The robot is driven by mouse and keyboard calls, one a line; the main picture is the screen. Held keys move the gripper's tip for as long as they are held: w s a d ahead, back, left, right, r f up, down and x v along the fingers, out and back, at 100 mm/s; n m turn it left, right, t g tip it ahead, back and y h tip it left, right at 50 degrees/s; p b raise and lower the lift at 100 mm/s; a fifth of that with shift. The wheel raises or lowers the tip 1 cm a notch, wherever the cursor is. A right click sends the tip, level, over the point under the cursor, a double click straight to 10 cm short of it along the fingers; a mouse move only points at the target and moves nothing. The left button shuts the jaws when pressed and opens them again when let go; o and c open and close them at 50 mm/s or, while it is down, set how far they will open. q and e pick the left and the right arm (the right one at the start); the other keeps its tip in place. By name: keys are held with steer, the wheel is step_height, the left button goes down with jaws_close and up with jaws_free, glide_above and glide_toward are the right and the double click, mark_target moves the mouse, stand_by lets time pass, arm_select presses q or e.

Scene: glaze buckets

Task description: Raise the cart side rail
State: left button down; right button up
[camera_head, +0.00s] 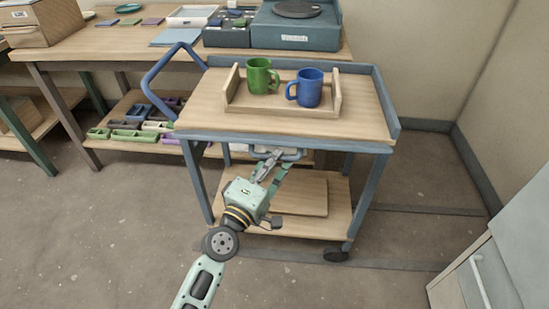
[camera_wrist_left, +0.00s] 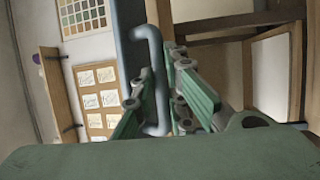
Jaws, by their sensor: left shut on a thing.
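The cart (camera_head: 188,121) has a wooden top in a blue-grey frame. Its side rail (camera_head: 291,156) is a thin blue-grey bar with bent ends, low against the near edge of the top. My left gripper (camera_head: 270,168) reaches up to it from below and is shut on it. In the left wrist view, the rail (camera_wrist_left: 157,65) runs between the two green fingers of my left gripper (camera_wrist_left: 165,108). Part of the rail is hidden by the fingers. My right gripper is not in view.
A wooden tray (camera_head: 290,111) on the cart holds a green mug (camera_head: 259,77) and a blue mug (camera_head: 308,88). A blue push handle (camera_head: 160,72) rises at the cart's left. A workbench (camera_head: 75,50) stands behind. A cabinet (camera_head: 487,275) is at lower right. The front floor is mostly clear.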

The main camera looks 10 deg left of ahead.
arm_select(q)
steer(key=shift+r, duration=0.1)
stand_by(0.4)
steer(key=c, duration=2)
jaws_free()
steer(key=shift+c, duration=0.2)
steer(key=v, duration=1.2)
